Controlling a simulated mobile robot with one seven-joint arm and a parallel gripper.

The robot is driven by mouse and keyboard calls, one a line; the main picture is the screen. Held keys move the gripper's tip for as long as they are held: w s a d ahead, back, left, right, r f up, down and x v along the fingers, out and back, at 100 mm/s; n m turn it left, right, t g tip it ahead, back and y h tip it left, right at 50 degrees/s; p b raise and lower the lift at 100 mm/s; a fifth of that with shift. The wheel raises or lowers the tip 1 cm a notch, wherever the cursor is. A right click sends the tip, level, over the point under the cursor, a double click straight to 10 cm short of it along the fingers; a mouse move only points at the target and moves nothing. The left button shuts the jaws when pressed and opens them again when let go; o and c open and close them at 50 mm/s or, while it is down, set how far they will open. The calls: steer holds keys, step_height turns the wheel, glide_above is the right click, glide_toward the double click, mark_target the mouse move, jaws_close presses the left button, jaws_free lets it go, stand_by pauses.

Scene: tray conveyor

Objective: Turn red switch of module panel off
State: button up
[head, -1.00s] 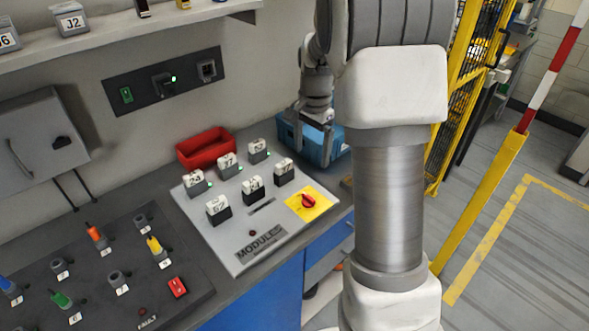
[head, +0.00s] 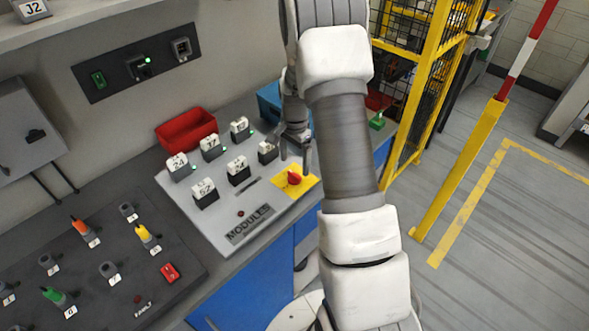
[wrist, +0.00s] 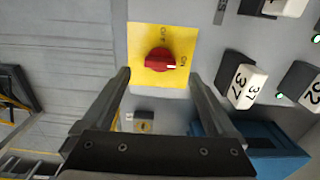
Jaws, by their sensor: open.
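The module panel (head: 222,217) is a light grey plate on the bench in the head view. Its red rotary switch (head: 294,179) sits on a yellow square plate (head: 310,184) at the panel's right corner. In the wrist view the red switch (wrist: 158,60) shows whole, with its white mark pointing right to the ON label; OFF is printed above it. My gripper (head: 296,158) is over the switch in the head view. In the wrist view my gripper (wrist: 159,78) is open and empty, its fingers on either side of the switch, apart from it.
Several numbered white-topped blocks (head: 205,193) stand on the panel close to the switch. A red bin (head: 186,130) and a blue bin (head: 268,102) are behind it. A dark panel with coloured plugs (head: 85,270) lies at left.

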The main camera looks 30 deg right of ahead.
mark_target(295, 174)
steer(key=shift+f, duration=2.25)
steer(key=c, duration=1.4)
steer(key=shift+o, duration=0.2)
